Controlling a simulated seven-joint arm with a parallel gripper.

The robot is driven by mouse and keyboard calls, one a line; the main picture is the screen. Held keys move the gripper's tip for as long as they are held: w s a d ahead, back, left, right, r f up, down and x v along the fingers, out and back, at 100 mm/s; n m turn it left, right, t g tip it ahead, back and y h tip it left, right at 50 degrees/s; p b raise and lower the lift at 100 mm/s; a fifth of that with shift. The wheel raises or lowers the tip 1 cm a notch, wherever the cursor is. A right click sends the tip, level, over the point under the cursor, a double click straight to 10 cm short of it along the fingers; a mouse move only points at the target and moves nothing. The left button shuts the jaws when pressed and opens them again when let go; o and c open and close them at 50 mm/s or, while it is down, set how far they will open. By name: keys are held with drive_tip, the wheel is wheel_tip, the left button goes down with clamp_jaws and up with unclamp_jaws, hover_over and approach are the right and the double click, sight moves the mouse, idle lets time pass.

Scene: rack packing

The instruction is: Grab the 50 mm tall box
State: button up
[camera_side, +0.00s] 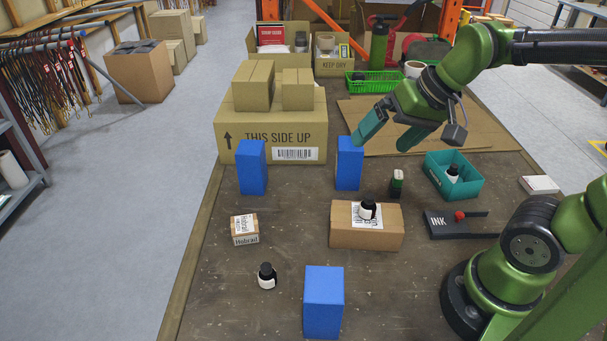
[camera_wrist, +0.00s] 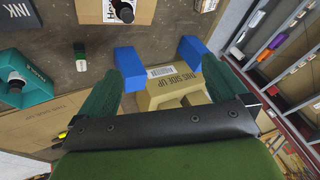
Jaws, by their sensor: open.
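No height is marked on any box, so I cannot tell which is 50 mm tall. A small labelled carton (camera_side: 245,229) sits at the left of the table; a low brown box (camera_side: 366,232) with a black-capped bottle (camera_side: 367,209) on top lies in the middle. Three upright blue blocks stand apart: front (camera_side: 323,301), back left (camera_side: 252,167), back right (camera_side: 349,163). My gripper (camera_side: 381,146) is open and empty, above the table by the back right block. In the wrist view, two blue blocks (camera_wrist: 130,68) (camera_wrist: 192,50) show beyond the spread fingers.
A large carton (camera_side: 238,140) bearing two smaller boxes stands behind the blue blocks. A teal bin (camera_side: 470,190) holding a bottle and a dark INK item (camera_side: 445,226) are at right. Another bottle (camera_side: 266,276) stands front left. A small green-black object (camera_side: 397,184) stands mid-table.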

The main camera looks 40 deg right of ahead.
sight(349, 151)
drive_tip(key=w+d+m+g, duration=0.5)
drive_tip(key=w+d+m, duration=0.85)
drive_tip(key=m, duration=0.85)
drive_tip(key=shift+h, duration=0.4)
drive_tip(key=f, duration=0.3)
drive_tip(key=w+a+f, duration=0.1)
drive_tip(key=f, duration=0.6)
drive_tip(key=shift+w+a+f, duration=0.15)
drive_tip(key=shift+a+f, duration=0.25)
drive_tip(key=shift+w+a+f, duration=0.1)
drive_tip(key=shift+a+f, duration=0.05)
drive_tip(key=shift+f, duration=0.8)
drive_tip(key=shift+w+a+f, duration=0.15)
drive_tip(key=shift+a+f, duration=0.05)
drive_tip(key=shift+f, duration=0.7)
drive_tip(key=shift+w+a+f, duration=0.1)
drive_tip(key=shift+a+f, duration=0.05)
drive_tip(key=shift+f, duration=0.8)
drive_tip(key=shift+r, duration=0.1)
drive_tip(key=c, duration=1.3)
